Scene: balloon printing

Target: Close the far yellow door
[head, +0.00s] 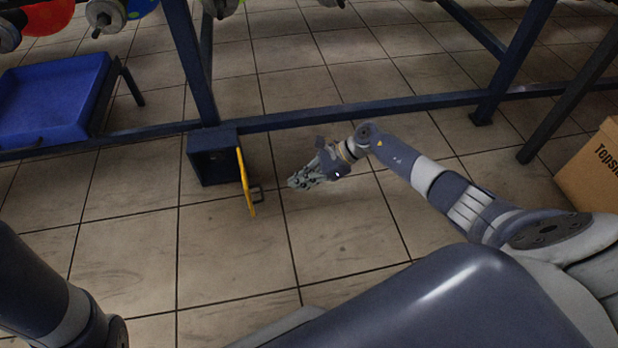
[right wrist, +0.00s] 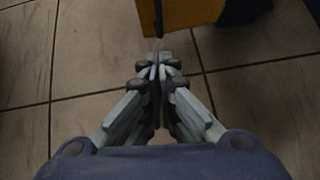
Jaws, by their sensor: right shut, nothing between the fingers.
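The yellow door (head: 245,181) stands open on the right side of a small dark blue box (head: 208,165) at the foot of the rack frame. The door is swung out towards me, with a dark handle low on its outer side. My right gripper (head: 292,182) is shut and empty, to the right of the door and apart from it in the head view. In the right wrist view my right gripper (right wrist: 158,62) has its fingertips together, close to the lower edge of the yellow door (right wrist: 190,14); whether they touch, I cannot tell. My left gripper is out of view.
A blue tray (head: 55,98) is at the upper left. Dark blue rack beams (head: 300,119) cross behind the box, with posts on both sides. A cardboard box (head: 598,170) stands at the right. The tiled floor in front of the door is clear.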

